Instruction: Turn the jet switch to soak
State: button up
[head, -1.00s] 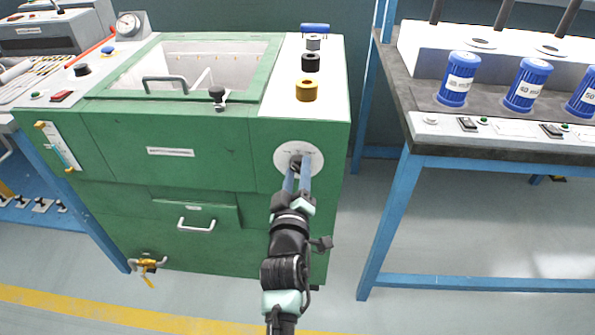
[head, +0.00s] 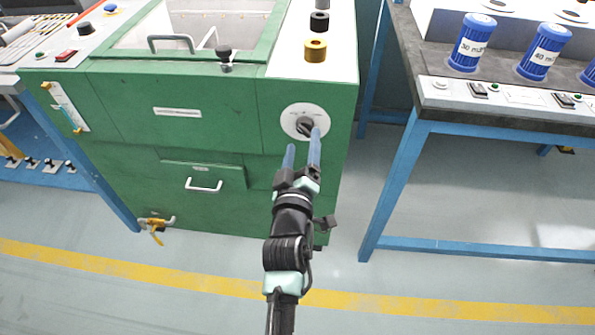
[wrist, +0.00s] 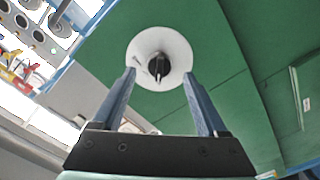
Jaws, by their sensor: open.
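The jet switch is a black knob (head: 305,125) on a round white dial plate (head: 291,113) on the front of the green cabinet (head: 215,140), near its right edge. In the wrist view the knob (wrist: 158,66) sits on its dial (wrist: 146,43) ahead of and between the fingers. The dial's lettering is too small to read. My gripper (head: 303,143) is open and empty, with its two blue fingers pointing at the dial from just below. In the wrist view the fingers (wrist: 157,82) are spread to either side, apart from the knob.
A drawer with a handle (head: 203,187) is lower on the cabinet, and a brass valve (head: 153,226) is near the floor. A blue-legged bench (head: 398,185) with blue canisters stands to the right, with a floor gap between.

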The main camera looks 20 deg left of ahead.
jog(key=p+v, duration=0.1)
jog(key=v, duration=0.8)
jog(key=shift+s, duration=0.15)
jog(key=w+d+r+m+t+h, duration=0.1)
jog(key=d+r+m+t, duration=0.15)
jog(key=r, duration=0.75)
jog(key=w+d+r+m+t+h, duration=0.1)
jog(key=w+d+r+m, duration=0.15)
jog(key=r, duration=0.75)
jog(key=d+r+m+t+h, duration=0.15)
jog(key=d+r, duration=0.25)
jog(key=r, duration=0.6)
jog(key=s+d+r+m+t+h, duration=0.1)
jog(key=s+d+r+m+t, duration=0.1)
jog(key=s+r, duration=0.35)
jog(key=s+d+r+m+t, duration=0.1)
jog(key=s+d+r+m, duration=0.15)
jog(key=r, duration=0.65)
jog(key=s+d+r+m+t+h, duration=0.1)
jog(key=s+d+r+t, duration=0.1)
jog(key=s+r, duration=0.4)
notch_tip(320, 180, up, 29)
jog(key=w+p, duration=0.1)
jog(key=p, duration=2.7)
jog(key=shift+w+a+r+p, duration=0.2)
jog(key=shift+w+r+p, duration=0.05)
jog(key=shift+w+p, duration=0.15)
jog(key=shift+y, duration=0.25)
